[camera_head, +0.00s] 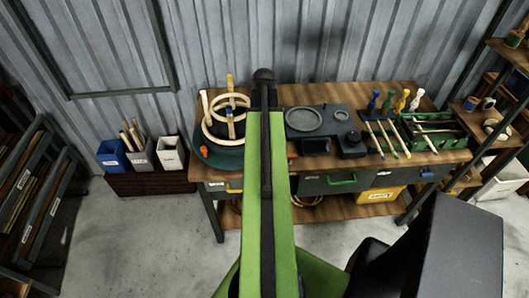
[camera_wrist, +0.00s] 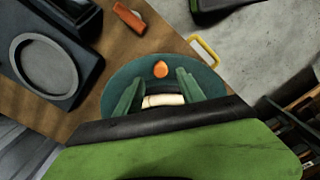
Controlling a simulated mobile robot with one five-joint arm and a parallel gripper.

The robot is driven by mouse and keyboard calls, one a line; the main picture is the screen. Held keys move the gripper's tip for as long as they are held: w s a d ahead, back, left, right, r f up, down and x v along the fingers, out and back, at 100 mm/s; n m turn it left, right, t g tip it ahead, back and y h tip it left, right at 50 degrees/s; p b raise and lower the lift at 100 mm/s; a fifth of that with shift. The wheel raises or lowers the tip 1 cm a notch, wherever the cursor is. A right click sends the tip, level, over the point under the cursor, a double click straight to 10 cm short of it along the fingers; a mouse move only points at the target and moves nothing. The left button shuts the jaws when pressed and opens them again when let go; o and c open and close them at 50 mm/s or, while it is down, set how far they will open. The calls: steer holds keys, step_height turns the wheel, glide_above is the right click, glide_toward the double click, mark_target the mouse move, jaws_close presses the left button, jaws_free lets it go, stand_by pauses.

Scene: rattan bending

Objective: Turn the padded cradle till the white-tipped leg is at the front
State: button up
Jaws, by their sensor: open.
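The padded cradle (camera_head: 216,157) is a round dark green base at the left end of the bench, carrying pale rattan rings (camera_head: 211,133) and upright legs. In the wrist view, my gripper (camera_wrist: 160,79) is open over the cradle (camera_wrist: 115,84). An orange knob (camera_wrist: 160,69) and a short cream piece (camera_wrist: 163,100) show between the fingers; I cannot tell if they touch.
Right of the cradle are a dark block with a round grey plate (camera_head: 303,119), colour-handled tools (camera_head: 388,105) and a green crate (camera_head: 436,130). Bins (camera_head: 141,157) stand on the left. A yellow drawer handle (camera_wrist: 205,50) is close by. The floor in front is clear.

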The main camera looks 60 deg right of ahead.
step_height(320, 180, down, 6)
steer(key=b, duration=0.4)
jaws_close()
stand_by(1.2)
